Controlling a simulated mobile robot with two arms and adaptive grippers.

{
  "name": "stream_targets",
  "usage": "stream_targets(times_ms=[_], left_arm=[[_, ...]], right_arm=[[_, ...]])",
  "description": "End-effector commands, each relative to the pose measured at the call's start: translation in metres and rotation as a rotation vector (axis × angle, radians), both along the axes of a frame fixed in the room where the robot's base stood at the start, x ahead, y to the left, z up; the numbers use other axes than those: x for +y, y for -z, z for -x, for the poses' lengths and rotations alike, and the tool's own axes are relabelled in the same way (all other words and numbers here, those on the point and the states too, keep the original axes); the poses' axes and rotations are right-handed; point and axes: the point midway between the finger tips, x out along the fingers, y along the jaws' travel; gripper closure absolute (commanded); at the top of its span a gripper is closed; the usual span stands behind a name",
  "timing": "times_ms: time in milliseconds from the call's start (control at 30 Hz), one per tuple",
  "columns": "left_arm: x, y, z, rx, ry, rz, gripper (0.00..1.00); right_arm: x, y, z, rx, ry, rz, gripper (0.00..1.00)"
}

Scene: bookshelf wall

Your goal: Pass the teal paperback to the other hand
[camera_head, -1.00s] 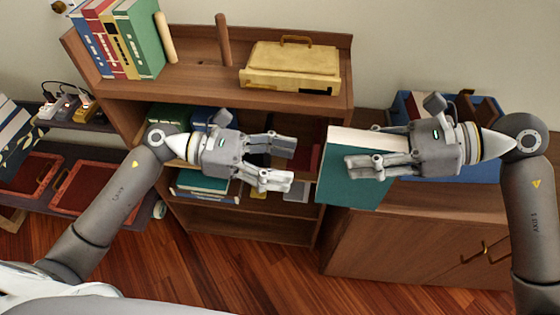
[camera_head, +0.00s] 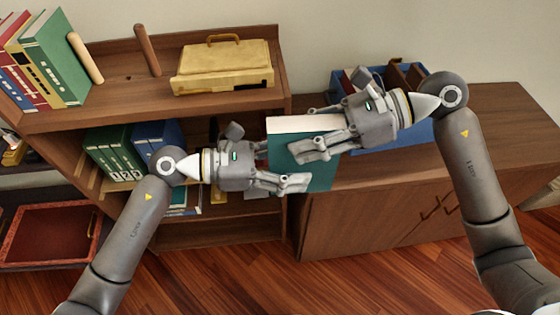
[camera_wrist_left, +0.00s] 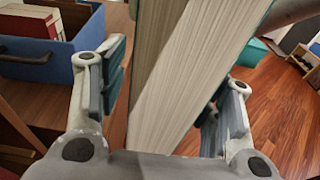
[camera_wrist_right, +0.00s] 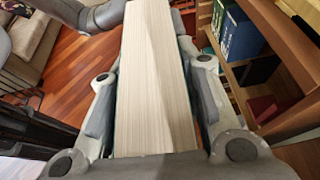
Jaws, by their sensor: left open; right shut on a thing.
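The teal paperback (camera_head: 318,178) is held in the air in front of the shelf, teal cover toward the head camera and pale page edges up. My right gripper (camera_head: 306,138) is shut on it from the right. The right wrist view shows its page block (camera_wrist_right: 155,85) between the fingers. My left gripper (camera_head: 287,165) is open at the book's left edge, its lower finger in front of the cover; the other fingertip is partly hidden. In the left wrist view the page block (camera_wrist_left: 190,65) lies between the open fingers, with a gap on the left side.
A bookshelf (camera_head: 170,108) stands behind, with a yellow case (camera_head: 222,68) and upright books (camera_head: 48,60) on top and green binders (camera_head: 112,155) below. A blue bin (camera_head: 345,85) sits on the wooden cabinet (camera_head: 480,125) at right. A red tray (camera_head: 48,233) is at lower left.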

Motion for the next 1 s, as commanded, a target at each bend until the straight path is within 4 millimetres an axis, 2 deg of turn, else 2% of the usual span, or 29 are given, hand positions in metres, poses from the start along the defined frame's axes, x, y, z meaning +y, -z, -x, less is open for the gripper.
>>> stream_targets(times_ms=[233,667,700,800,833,1000], left_arm=[[-0.0004,0.0000,-0.0001,0.001,0.000,0.000,0.42],[0.0001,0.0001,-0.0006,0.001,-0.002,0.000,0.97],[0.0001,0.0001,-0.0008,0.002,-0.002,0.000,1.00],[0.0002,0.0001,-0.0011,0.001,-0.004,0.000,1.00],[0.0000,-0.0023,-0.0014,-0.001,-0.005,0.005,1.00],[0.0000,-0.0022,-0.0012,-0.001,-0.004,0.005,1.00]], right_arm=[[0.0003,-0.0019,-0.0001,-0.003,0.000,-0.004,1.00],[0.0004,-0.0019,0.0002,-0.002,-0.001,-0.004,1.00],[0.0004,-0.0019,0.0002,-0.002,-0.001,-0.004,1.00],[0.0005,-0.0018,0.0003,-0.002,-0.001,-0.004,1.00],[0.0005,-0.0021,0.0003,-0.002,-0.001,-0.004,0.66],[0.0004,-0.0015,0.0003,-0.001,0.000,-0.003,0.44]])
